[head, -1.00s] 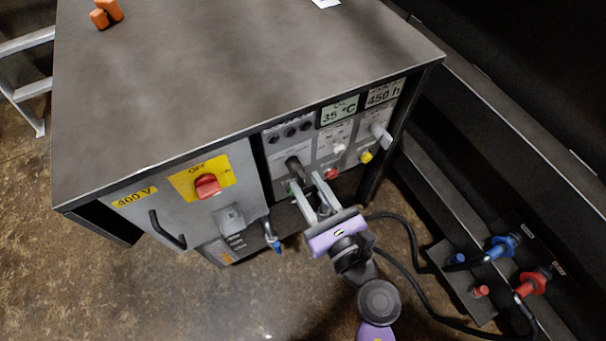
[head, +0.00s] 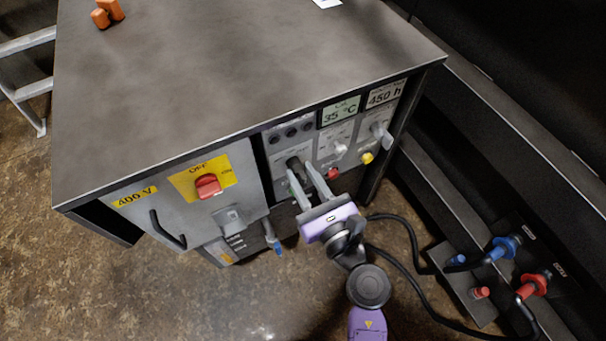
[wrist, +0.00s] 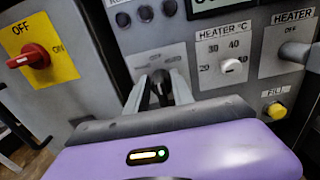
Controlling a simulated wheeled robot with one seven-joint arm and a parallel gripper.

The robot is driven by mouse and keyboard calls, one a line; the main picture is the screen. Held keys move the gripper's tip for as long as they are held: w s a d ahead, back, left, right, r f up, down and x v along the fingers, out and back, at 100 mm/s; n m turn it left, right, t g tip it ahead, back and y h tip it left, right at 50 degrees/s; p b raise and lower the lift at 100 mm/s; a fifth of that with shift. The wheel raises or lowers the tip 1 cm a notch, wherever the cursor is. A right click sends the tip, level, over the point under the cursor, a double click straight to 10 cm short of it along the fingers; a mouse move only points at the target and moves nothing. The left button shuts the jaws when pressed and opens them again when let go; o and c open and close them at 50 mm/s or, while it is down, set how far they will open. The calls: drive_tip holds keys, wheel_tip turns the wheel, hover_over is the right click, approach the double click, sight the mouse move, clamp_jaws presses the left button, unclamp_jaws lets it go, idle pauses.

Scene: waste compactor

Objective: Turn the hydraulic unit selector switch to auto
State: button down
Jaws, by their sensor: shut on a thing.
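The hydraulic unit is a grey cabinet (head: 240,75) with a control panel on its front. The black selector switch (wrist: 161,84) is on the panel section left of the heater dial, partly hidden by my fingers. My gripper (wrist: 160,80) is shut on this switch, with one finger on each side of it. In the head view my gripper (head: 299,166) reaches up to the panel from below. The labels around the switch are too covered or small to read, so its setting cannot be told.
A red OFF/ON switch (head: 208,186) on a yellow plate is to the left. The white heater dial (wrist: 231,66), yellow fill button (wrist: 276,111) and a grey heater lever (wrist: 294,52) are to the right. Black hoses (head: 405,225) hang at the lower right.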

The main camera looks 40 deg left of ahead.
drive_tip(key=shift+r+m+p, duration=0.1)
drive_tip(key=shift+m+p, duration=0.2)
drive_tip(key=shift+w+m+p, duration=0.1)
drive_tip(key=shift+m+p, duration=0.5)
drive_tip(key=shift+d+m+p, duration=0.1)
drive_tip(key=shift+m+p, duration=0.9)
drive_tip(key=shift+m, duration=0.2)
drive_tip(key=shift+w+f+m+p, duration=0.15)
drive_tip(key=shift+m+p, duration=0.55)
drive_tip(key=shift+m, duration=0.45)
drive_tip(key=shift+w+f+m+p, duration=0.1)
drive_tip(key=shift+m+p, duration=0.6)
drive_tip(key=shift+m, duration=0.45)
drive_tip(key=shift+d, duration=0.1)
drive_tip(key=c, duration=1.5)
unclamp_jaws()
drive_tip(key=shift+o, duration=0.2)
